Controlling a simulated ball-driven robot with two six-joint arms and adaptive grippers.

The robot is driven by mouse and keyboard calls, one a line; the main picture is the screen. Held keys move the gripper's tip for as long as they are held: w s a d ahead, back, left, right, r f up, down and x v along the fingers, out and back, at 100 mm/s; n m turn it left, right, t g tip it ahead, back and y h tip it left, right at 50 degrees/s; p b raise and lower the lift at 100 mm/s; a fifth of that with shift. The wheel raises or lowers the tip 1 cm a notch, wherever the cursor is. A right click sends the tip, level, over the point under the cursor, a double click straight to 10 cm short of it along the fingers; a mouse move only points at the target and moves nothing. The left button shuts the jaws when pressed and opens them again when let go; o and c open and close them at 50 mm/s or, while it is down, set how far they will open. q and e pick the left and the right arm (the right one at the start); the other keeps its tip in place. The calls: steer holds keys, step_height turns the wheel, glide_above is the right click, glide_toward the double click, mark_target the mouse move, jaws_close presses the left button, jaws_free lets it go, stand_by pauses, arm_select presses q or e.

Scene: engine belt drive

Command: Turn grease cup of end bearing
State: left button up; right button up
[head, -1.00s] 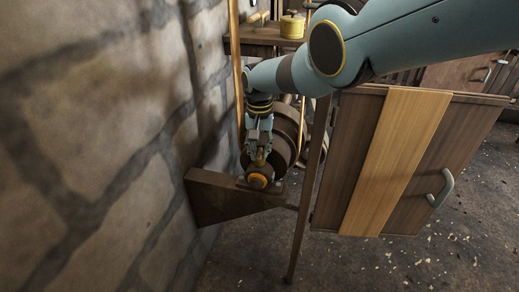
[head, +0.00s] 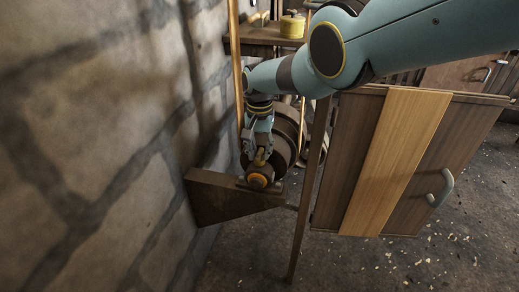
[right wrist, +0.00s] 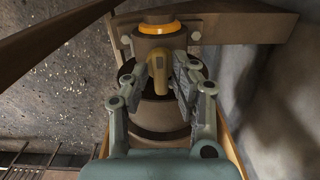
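The brass grease cup (right wrist: 158,70) stands on top of the end bearing (right wrist: 160,46), whose face has an orange ring. In the head view the cup (head: 259,158) shows just above the bearing (head: 259,178). My right gripper (right wrist: 161,70) is open, with one finger on each side of the cup and a gap visible at both sides in the right wrist view. In the head view the right gripper (head: 257,148) comes down onto the cup from above. My left gripper is in neither view.
The bearing sits on a brown wall bracket (head: 215,199) by the stone wall (head: 90,120). A dark pulley or drum (head: 287,135) is close behind. A wooden cabinet (head: 395,165) stands to the right, and a yellow pot (head: 292,26) is on a bench behind.

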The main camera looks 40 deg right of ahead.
mark_target(260, 152)
steer(key=shift+o, duration=0.8)
steer(key=shift+w+r, duration=0.15)
steer(key=shift+r, duration=0.4)
step_height(260, 152, up, 11)
steer(key=shift+f, duration=0.1)
